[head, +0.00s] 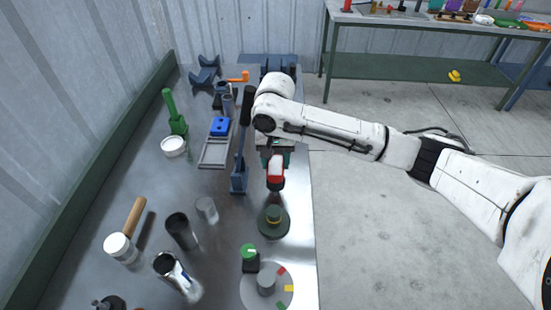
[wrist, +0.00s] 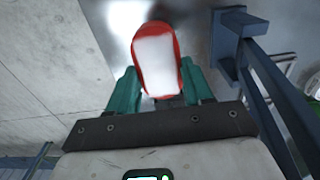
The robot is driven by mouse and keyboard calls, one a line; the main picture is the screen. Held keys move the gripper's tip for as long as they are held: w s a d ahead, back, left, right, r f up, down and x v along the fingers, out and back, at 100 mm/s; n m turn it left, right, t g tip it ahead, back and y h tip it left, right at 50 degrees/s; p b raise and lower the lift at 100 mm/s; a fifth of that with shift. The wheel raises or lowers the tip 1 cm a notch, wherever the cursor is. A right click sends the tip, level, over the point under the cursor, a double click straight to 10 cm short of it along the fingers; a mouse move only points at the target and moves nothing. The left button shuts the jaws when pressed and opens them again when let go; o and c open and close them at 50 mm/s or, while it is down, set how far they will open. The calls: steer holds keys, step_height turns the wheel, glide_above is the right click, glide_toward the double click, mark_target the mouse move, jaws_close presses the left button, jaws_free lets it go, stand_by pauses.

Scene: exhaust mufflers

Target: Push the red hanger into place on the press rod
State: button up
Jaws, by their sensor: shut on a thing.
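My gripper (head: 275,164) has green fingers and is shut on the red hanger (head: 276,178), which has a pale, shiny face. In the wrist view the hanger (wrist: 158,62) sits between the two fingers and sticks out past their tips. In the head view it hangs above the table, just right of the blue-grey press (head: 239,180) with its black-gripped lever. In the wrist view the press frame (wrist: 229,48) stands to the right, apart from the hanger. I cannot make out the press rod or whether the hanger touches it.
A dark green round piece (head: 273,222) with a yellow ring stands in front of the hanger. A green-topped knob (head: 249,257) and a dial plate (head: 267,288) are nearer. The table's right edge is close.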

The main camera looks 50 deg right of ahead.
steer(key=shift+f, duration=0.6)
steer(key=shift+f, duration=0.25)
steer(key=o, duration=1)
steer(key=shift+o, duration=0.2)
step_height(320, 180, up, 8)
steer(key=shift+f+b, duration=0.25)
steer(key=shift+b, duration=0.3)
